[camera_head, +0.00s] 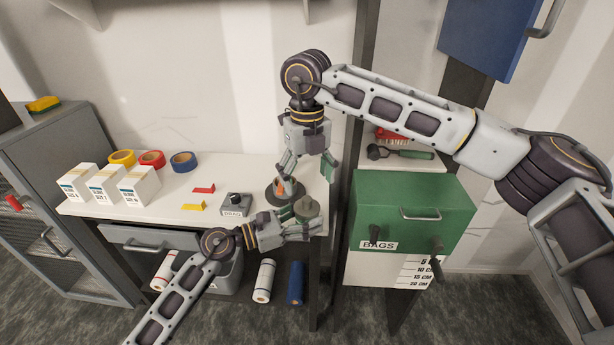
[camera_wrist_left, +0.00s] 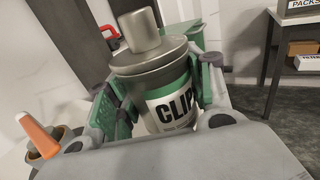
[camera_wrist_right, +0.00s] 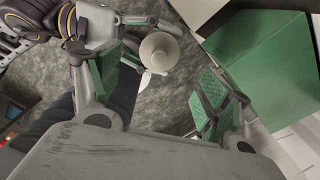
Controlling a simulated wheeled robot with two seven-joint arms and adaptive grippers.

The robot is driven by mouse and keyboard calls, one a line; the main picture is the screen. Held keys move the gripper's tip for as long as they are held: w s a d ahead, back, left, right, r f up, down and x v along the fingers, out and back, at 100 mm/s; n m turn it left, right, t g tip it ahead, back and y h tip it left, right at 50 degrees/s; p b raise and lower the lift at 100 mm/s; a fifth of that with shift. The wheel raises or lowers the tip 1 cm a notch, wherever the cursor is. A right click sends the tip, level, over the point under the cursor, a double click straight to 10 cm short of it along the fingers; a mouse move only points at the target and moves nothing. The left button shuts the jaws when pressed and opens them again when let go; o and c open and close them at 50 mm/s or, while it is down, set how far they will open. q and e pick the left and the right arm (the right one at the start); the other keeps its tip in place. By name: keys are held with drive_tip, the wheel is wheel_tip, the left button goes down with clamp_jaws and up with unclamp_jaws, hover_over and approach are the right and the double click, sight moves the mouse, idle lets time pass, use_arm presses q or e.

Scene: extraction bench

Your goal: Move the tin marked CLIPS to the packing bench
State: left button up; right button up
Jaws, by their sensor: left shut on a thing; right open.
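The tin marked CLIPS (camera_wrist_left: 165,85) is grey with a green band, a white label and a knobbed lid. In the head view the tin (camera_head: 306,207) is at the right end of the white bench. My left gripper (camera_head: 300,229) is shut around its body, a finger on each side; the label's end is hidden. In the right wrist view the lid (camera_wrist_right: 159,51) shows from above, with floor around it. My right gripper (camera_head: 308,167) is open and empty, above and behind the tin. I cannot identify the packing bench for certain.
A green cabinet labelled BAGS (camera_head: 410,215) stands to the right.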

sight(307, 214)
use_arm(q)
drive_tip(key=shift+r, duration=0.1)
use_arm(e)
drive_tip(key=shift+f, duration=0.1)
drive_tip(key=shift+f, duration=5.9)
drive_tip(key=c, duration=1.4)
use_arm(q)
drive_tip(key=o, duration=1.1)
use_arm(e)
drive_tip(key=shift+c, duration=0.2)
use_arm(q)
drive_tip(key=o, duration=0.4)
use_arm(e)
clamp_jaws()
use_arm(q)
drive_tip(key=shift+a, duration=0.1)
drive_tip(key=shift+v, duration=5.9)
